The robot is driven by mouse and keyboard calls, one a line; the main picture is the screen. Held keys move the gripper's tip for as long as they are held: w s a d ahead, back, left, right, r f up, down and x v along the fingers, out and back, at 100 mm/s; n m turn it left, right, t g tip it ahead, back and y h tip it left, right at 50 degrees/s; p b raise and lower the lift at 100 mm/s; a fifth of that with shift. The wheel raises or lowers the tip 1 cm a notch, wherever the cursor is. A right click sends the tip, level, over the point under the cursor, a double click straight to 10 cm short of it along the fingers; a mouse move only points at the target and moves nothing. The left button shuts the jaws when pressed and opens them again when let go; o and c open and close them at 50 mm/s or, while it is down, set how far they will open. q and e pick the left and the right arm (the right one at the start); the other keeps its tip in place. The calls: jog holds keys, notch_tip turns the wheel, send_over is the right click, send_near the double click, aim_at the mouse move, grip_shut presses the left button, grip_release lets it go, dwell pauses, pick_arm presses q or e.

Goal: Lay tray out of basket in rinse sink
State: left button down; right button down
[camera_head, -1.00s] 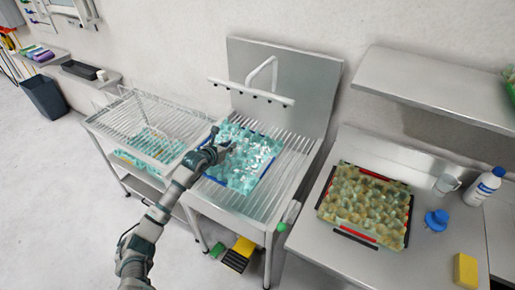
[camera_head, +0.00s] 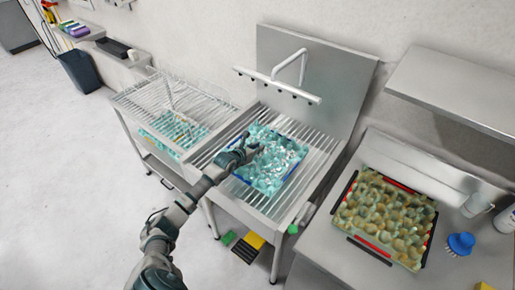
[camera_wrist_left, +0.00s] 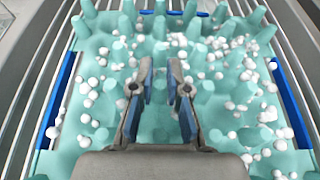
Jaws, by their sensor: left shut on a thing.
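The teal egg tray (camera_head: 284,167), with blue edge strips and many small white balls on it, lies on the slatted rack of the rinse sink (camera_head: 313,178), below the spray bar. In the left wrist view the tray (camera_wrist_left: 225,115) shows its upright pegs and balls, with sink bars on both sides. My right gripper is not in view.
A soiled egg tray (camera_head: 385,215) with dark and red edges lies on the right counter (camera_head: 335,250), beside a blue brush (camera_head: 460,243). The spray bar (camera_head: 277,84) overhangs the sink's back. Green and yellow-black items are under the sink. Floor at left is clear.

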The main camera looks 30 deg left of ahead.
pick_arm(q)
jog(key=c, duration=1.2)
grip_release()
jog(key=shift+o, duration=0.2)
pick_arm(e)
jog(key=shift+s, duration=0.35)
pick_arm(q)
jog(key=shift+s+a, duration=0.1)
jog(key=shift+s, duration=0.3)
jog(key=p+v, duration=0.1)
jog(key=v, duration=1)
jog(key=shift+r, duration=0.2)
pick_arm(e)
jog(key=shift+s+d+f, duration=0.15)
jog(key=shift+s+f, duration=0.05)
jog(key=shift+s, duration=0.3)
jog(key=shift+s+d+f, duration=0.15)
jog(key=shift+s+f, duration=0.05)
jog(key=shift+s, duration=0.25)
pick_arm(q)
jog(key=shift+s, duration=0.1)
